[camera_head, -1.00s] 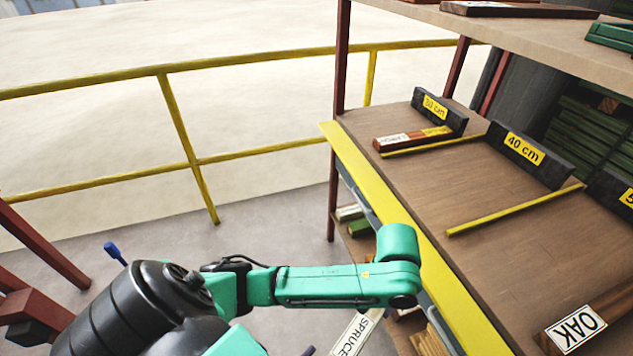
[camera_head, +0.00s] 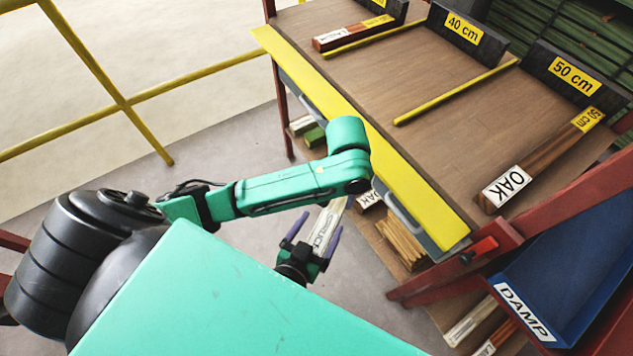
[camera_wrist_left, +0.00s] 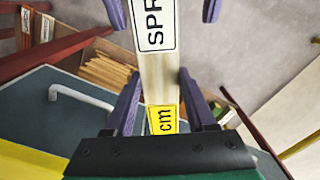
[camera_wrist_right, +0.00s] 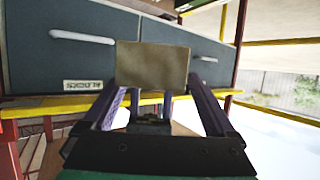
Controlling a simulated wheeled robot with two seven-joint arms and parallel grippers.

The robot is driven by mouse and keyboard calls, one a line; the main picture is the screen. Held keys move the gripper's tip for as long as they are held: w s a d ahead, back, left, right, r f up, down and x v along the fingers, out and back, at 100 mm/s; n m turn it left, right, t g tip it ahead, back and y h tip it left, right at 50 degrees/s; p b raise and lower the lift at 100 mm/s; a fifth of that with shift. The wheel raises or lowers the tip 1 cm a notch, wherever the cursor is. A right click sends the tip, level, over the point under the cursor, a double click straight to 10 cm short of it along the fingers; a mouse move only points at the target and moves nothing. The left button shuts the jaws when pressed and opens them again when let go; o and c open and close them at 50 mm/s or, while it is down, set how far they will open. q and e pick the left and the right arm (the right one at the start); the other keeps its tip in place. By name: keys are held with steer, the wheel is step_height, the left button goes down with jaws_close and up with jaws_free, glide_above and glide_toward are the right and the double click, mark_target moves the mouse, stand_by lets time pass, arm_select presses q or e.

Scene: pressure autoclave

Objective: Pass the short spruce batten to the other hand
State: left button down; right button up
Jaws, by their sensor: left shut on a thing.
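The short spruce batten (camera_head: 324,228) is pale wood with a white SPRUCE label. My left gripper (camera_wrist_left: 158,85) is shut on the batten near its yellow "cm" label (camera_wrist_left: 163,118); in the head view my left forearm hides this gripper. My right gripper (camera_head: 313,237) is open, with its purple fingers on either side of the labelled end and gaps beside the wood. In the right wrist view the batten's end face (camera_wrist_right: 152,65) fills the space between the right fingers, and the left fingers show behind it.
A shelf with a yellow front edge (camera_head: 355,127) stands close beyond my left arm. It carries 40 cm (camera_head: 465,30) and 50 cm (camera_head: 575,78) stops and an oak batten (camera_head: 545,160). A blue DAMP bin (camera_head: 590,270) stands at right. A yellow railing (camera_head: 110,85) runs at left.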

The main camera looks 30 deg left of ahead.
arm_select(q)
steer(key=shift+d, duration=0.1)
arm_select(e)
jaws_close()
arm_select(q)
steer(key=shift+c, duration=0.7)
jaws_free()
arm_select(e)
steer(key=shift+a+r, duration=0.1)
